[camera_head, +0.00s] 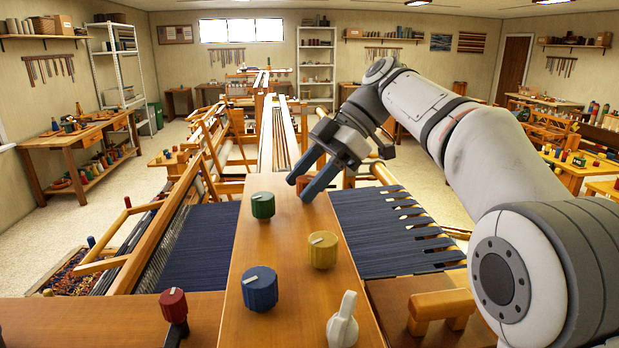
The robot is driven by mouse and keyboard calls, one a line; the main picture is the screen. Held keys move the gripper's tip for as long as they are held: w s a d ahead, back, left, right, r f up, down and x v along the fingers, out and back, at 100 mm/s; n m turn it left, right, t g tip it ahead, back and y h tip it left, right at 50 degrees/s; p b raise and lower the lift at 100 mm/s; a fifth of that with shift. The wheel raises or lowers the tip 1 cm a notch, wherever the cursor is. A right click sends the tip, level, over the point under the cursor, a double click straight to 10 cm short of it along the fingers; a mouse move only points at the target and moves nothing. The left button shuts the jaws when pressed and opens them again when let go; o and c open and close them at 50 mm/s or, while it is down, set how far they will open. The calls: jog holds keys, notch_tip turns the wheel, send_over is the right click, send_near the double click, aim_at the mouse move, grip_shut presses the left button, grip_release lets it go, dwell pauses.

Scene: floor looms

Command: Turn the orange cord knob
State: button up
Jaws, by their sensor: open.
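My gripper (301,189) reaches down from the right over the far part of the wooden panel (290,225). Its two dark blue-grey fingers are apart, with a narrow gap between them. A small reddish-orange patch (303,183) shows in that gap. It may be the orange cord knob, but the fingers hide most of it and I cannot tell for sure. I cannot tell whether the fingers touch it. No other orange knob is clearly visible.
Nearby on the panel stand a green knob (263,205), a yellow knob (322,251), a blue knob (260,289) and a white lever knob (342,322). A red knob (173,305) is at the left. Dark blue warp threads (393,230) stretch on both sides.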

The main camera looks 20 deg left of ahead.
jog(key=shift+w+r, duration=0.1)
jog(key=p+v, duration=0.2)
jog(key=v, duration=0.5)
jog(key=shift+d+r+p, duration=0.2)
jog(key=shift+d+p, duration=0.05)
jog(key=shift+p, duration=0.1)
